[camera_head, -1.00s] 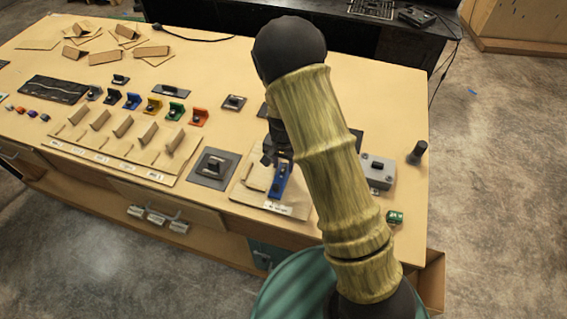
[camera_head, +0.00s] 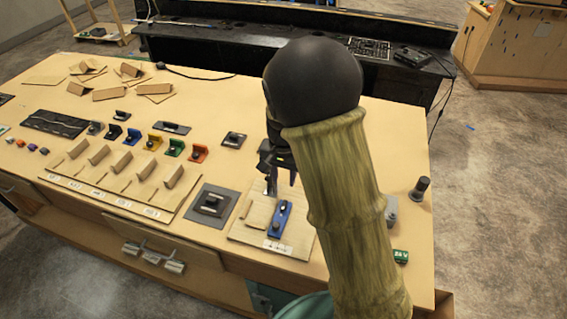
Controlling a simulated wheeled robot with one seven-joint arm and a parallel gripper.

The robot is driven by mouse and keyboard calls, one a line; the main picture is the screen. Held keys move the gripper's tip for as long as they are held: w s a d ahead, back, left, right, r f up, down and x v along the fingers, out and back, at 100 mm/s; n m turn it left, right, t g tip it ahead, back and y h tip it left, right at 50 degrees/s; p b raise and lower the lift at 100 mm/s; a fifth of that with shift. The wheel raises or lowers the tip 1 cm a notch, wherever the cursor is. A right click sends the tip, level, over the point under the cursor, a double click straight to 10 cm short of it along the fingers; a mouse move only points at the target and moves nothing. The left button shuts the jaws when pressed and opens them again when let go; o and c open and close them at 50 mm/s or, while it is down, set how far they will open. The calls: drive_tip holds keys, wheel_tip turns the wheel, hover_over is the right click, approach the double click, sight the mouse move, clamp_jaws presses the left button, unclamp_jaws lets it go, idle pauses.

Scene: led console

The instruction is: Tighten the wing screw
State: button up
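A blue bracket (camera_head: 278,222) with a small dark part on top lies on a light wooden board (camera_head: 247,237) with a white label at its front edge. The wing screw cannot be clearly made out; the dark part on the blue bracket may be it. My gripper (camera_head: 281,187) is dark and points down above the back of this board, just behind the blue bracket and apart from it. Its two fingers look spread with nothing between them. My own arm hides the area to the right of the board.
A grey plate with a dark block (camera_head: 211,204) sits left of the board. Coloured brackets, including a green one (camera_head: 175,148), stand behind a slotted wooden rack (camera_head: 110,185). A dark upright post (camera_head: 420,188) and a green block (camera_head: 401,256) are near the right edge.

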wheel_tip(320, 180, up, 6)
drive_tip(key=shift+f+b, duration=0.2)
drive_tip(key=shift+b, duration=0.1)
drive_tip(key=shift+d, duration=0.1)
drive_tip(key=s+d+f+n+t, duration=0.1)
drive_tip(key=s+d+n, duration=0.1)
drive_tip(key=s+d, duration=0.3)
drive_tip(key=s+d+f+n+t, duration=0.1)
drive_tip(key=s+d, duration=0.4)
drive_tip(key=s, duration=0.5)
drive_tip(key=shift+d+n+t, duration=0.25)
drive_tip(key=shift+n+t, duration=0.05)
drive_tip(key=shift+n, duration=0.5)
